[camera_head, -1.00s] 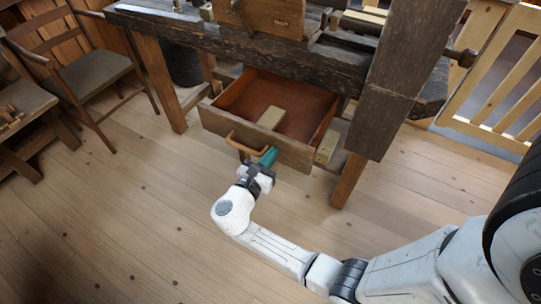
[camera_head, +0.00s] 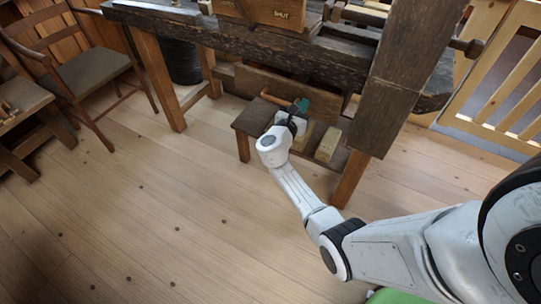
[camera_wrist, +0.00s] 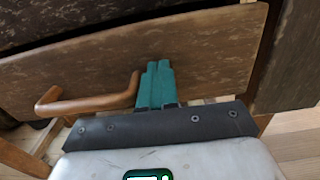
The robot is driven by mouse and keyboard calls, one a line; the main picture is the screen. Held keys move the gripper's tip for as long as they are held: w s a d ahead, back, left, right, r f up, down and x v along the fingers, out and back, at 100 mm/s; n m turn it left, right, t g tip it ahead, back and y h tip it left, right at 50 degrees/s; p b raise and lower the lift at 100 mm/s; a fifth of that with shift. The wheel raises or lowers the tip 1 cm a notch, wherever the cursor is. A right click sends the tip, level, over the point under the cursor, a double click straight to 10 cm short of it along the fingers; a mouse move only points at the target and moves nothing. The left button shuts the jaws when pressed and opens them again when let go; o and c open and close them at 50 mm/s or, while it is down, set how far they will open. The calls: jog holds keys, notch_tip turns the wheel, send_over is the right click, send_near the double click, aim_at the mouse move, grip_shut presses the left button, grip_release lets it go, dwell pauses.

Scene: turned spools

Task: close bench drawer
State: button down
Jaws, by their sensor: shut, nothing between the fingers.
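The bench drawer (camera_head: 262,82) sits under the dark wooden bench (camera_head: 290,55), its inside no longer showing. In the wrist view the drawer front (camera_wrist: 215,50) fills the middle, with a dark gap along its top edge under the bench; I cannot tell whether it is fully flush. A brown bar handle (camera_wrist: 85,105) is on the front. My gripper (camera_head: 303,104) is shut and empty. Its green fingertips (camera_wrist: 158,68) are at the drawer front, just right of the handle, and appear to touch it.
A small brown stool or shelf (camera_head: 252,117) and pale wooden blocks (camera_head: 328,144) are below the drawer. A thick bench leg (camera_head: 386,105) stands to the right. A chair (camera_head: 82,78) is at the left. The plank floor (camera_head: 150,220) in front is clear.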

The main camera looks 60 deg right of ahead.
aim_at(308, 97)
jog(key=d+b, duration=0.1)
jog(key=d, duration=0.3)
jog(key=shift+w+d+f, duration=0.1)
jog(key=shift+d, duration=0.05)
jog(key=shift+d+b, duration=0.1)
jog(key=shift+b, duration=0.2)
jog(key=shift+d+r, duration=0.1)
jog(key=shift+r, duration=0.15)
